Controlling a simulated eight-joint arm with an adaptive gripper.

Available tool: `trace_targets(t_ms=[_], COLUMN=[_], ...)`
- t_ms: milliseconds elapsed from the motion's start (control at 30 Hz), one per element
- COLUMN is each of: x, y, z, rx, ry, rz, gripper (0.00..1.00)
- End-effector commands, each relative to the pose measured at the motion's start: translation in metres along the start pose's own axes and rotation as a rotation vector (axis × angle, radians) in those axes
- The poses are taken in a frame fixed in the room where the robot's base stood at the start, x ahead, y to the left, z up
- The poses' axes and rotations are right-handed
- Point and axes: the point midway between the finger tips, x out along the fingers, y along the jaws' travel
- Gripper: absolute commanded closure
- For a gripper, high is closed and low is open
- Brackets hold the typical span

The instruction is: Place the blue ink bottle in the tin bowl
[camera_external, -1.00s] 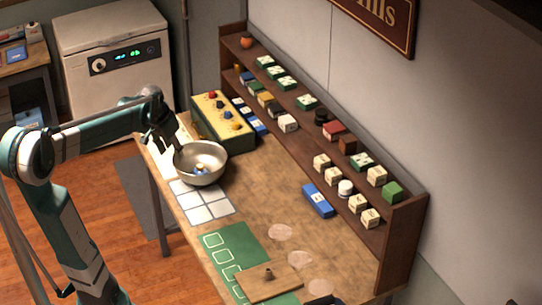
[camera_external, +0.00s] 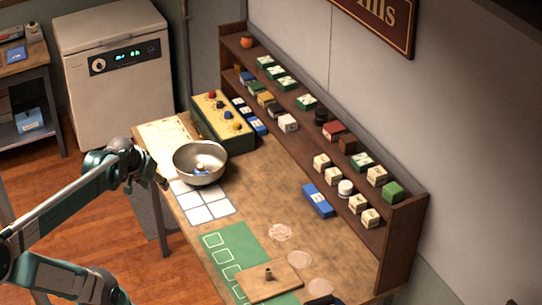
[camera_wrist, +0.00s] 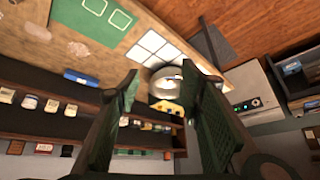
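The tin bowl (camera_external: 181,164) stands on the wooden table, near its far left end. A small blue and pale item (camera_external: 201,170), likely the blue ink bottle, lies inside the bowl with its bottom hidden; its label and shape are too small to make out. My gripper (camera_external: 157,178) is to the left of the bowl, apart from it, by the table's left edge. The wrist view shows my gripper (camera_wrist: 158,80) with its two dark fingers spread wide and nothing held. The bowl (camera_wrist: 166,72) shows between and beyond the fingers there.
A yellow-topped box (camera_external: 222,118) with coloured knobs stands behind the bowl. White squares (camera_external: 207,203) and a green mat (camera_external: 235,252) with a wooden board (camera_external: 268,284) lie toward the front. A shelf (camera_external: 315,140) of small boxes lines the back. A blue box (camera_external: 317,200) lies before it.

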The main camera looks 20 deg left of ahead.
Motion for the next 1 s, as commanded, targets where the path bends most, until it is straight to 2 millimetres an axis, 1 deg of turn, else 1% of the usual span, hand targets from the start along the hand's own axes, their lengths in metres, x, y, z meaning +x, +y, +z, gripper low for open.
trace_targets(t_ms=[33,100,300,767,867,1000], x=[-0.001,-0.002,-0.004,-0.003,0.0,0.01], y=[0.001,0.002,0.004,0.004,0.004,0.005], z=[0.009,0.017,0.032,0.035,0.037,0.044], rx=[-0.012,-0.027,-0.056,-0.063,-0.063,-0.063], ry=[0.009,0.021,0.043,0.049,0.049,0.049], rz=[0.0,0.0,0.001,0.001,0.001,0.001], gripper=[0.63,0.63,0.63,0.63,0.63,0.63])
